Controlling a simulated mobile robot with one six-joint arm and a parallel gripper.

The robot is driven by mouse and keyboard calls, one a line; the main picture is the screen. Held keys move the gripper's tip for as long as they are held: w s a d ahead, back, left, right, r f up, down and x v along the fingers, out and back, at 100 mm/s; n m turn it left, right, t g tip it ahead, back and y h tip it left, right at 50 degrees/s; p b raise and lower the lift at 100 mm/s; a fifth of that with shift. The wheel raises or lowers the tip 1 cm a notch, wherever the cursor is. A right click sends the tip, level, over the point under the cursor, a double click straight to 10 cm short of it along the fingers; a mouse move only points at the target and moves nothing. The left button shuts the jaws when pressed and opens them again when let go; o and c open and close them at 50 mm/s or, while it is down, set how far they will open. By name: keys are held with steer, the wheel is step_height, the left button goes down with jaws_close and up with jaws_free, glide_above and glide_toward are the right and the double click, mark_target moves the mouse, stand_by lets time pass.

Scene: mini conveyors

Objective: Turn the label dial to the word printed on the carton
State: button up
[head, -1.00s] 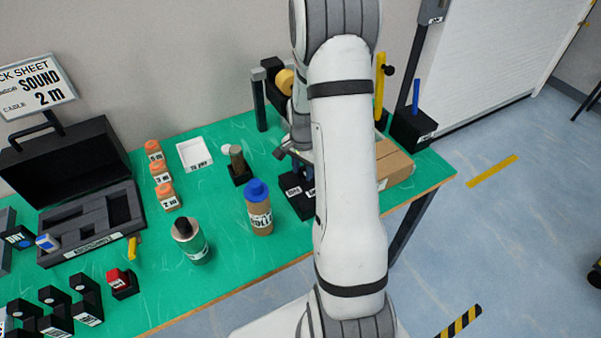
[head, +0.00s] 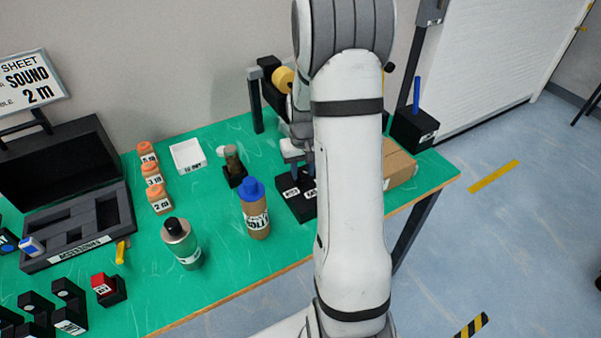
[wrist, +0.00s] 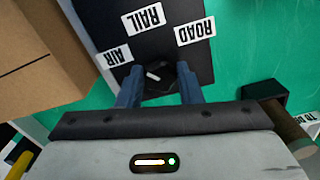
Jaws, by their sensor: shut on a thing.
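The label dial's dark panel (wrist: 180,20) carries the words AIR (wrist: 118,55), RAIL (wrist: 143,20) and ROAD (wrist: 194,33) in the wrist view. Its black knob (wrist: 172,82) sits between the two blue fingers of my gripper (wrist: 158,80), which is shut on it. A short white mark shows on the knob's left side, slanting up toward the AIR side. In the head view the dial base (head: 293,209) is partly hidden by my arm. The brown carton (head: 398,160) stands right of the dial and also shows in the wrist view (wrist: 35,50). Its printed word is not readable.
A blue-capped bottle (head: 254,215) and a brown-topped stamp-like item (head: 234,164) stand left of the dial. A black holder with a blue stick (head: 414,130) stands behind the carton. Open green bench (head: 205,225) lies to the left.

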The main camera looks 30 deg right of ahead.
mark_target(303, 172)
steer(key=shift+w+d+r+n+b, duration=0.15)
steer(key=shift+n+b, duration=0.15)
steer(key=shift+n, duration=0.6)
steer(key=shift+w+d+n+b, duration=0.1)
steer(key=shift+n+b, duration=0.15)
steer(key=shift+n, duration=0.65)
steer(key=o, duration=0.7)
steer(key=shift+a, duration=0.1)
steer(key=shift+o, duration=1.3)
steer(key=shift+s, duration=0.1)
step_height(303, 172, up, 8)
steer(key=shift+f, duration=0.2)
